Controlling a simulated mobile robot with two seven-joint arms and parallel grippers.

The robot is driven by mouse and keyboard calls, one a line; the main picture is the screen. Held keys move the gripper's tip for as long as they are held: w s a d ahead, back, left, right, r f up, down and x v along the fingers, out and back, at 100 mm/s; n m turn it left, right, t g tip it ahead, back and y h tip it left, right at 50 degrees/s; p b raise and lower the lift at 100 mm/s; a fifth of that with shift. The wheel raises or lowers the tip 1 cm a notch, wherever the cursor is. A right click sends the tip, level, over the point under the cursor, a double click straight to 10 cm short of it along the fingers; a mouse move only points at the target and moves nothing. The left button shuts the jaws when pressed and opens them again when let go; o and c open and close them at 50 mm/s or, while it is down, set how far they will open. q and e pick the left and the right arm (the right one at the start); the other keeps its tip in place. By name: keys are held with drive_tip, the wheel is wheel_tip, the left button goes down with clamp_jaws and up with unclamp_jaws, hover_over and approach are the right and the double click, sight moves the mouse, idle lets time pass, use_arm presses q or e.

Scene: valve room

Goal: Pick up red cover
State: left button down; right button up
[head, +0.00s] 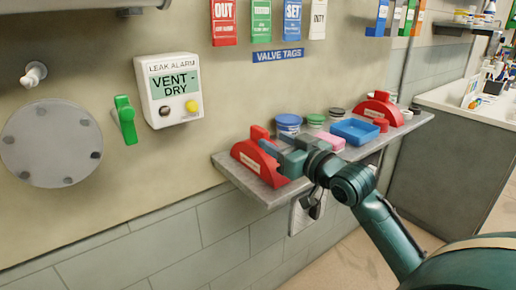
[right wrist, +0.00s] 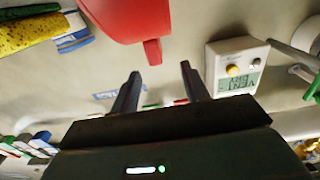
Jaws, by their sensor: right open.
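A red cover (head: 252,160) with a rounded top, a raised tab and a pale label stands at the left end of the grey wall shelf (head: 262,190). A second, similar red cover (head: 381,107) stands near the shelf's right end. My right gripper (head: 274,154) is open at the left cover, its fingers partly in front of it; contact is unclear. In the right wrist view, a red cover (right wrist: 125,18) hangs into the top of the picture, its tab (right wrist: 152,51) just beyond the gap between the open, empty fingers (right wrist: 158,76). My left gripper is not in view.
A blue tray (head: 355,131), a blue-lidded tub (head: 288,125), a pink block (head: 331,141) and small jars crowd the shelf. The leak alarm box (head: 168,91) and a green lever (head: 125,120) stick out from the wall. A sink counter (head: 450,100) stands right.

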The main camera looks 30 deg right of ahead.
sight(267, 133)
drive_tip(key=w, duration=0.2)
drive_tip(key=shift+w+a, duration=0.1)
drive_tip(key=shift+w, duration=0.3)
drive_tip(key=w, duration=0.4)
drive_tip(key=shift+w+d+r+p, duration=0.2)
drive_tip(key=shift+p, duration=0.2)
drive_tip(key=shift+w+a, duration=0.1)
drive_tip(key=shift+w, duration=0.35)
clamp_jaws()
